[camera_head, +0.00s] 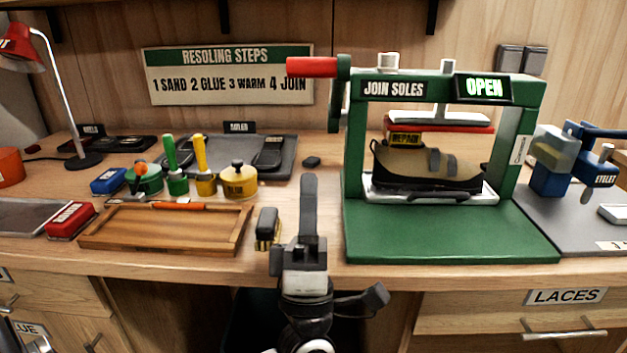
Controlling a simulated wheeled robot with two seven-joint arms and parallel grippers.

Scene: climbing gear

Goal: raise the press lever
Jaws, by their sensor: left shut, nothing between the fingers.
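The green press (522,150) stands right of centre on the bench, marked JOIN SOLES, with a small display (484,88) reading OPEN. Its lever has a red grip (312,67) that points left at the top of a dark green arm (340,95) on the press's left side. A shoe (425,168) marked REPAIR sits on the press's pale plate, under the red-edged pressing plate (440,121). My left gripper (309,180) is shut and empty, pointing up in front of the bench, left of the press base and well below the red grip. My right gripper is out of view.
A small brush (267,228) lies just left of my left gripper. A wooden tray (163,245), glue pots and a dark tray (283,150) fill the left side. A blue eyelet tool (550,180) stands at the right. The space above my gripper looks free.

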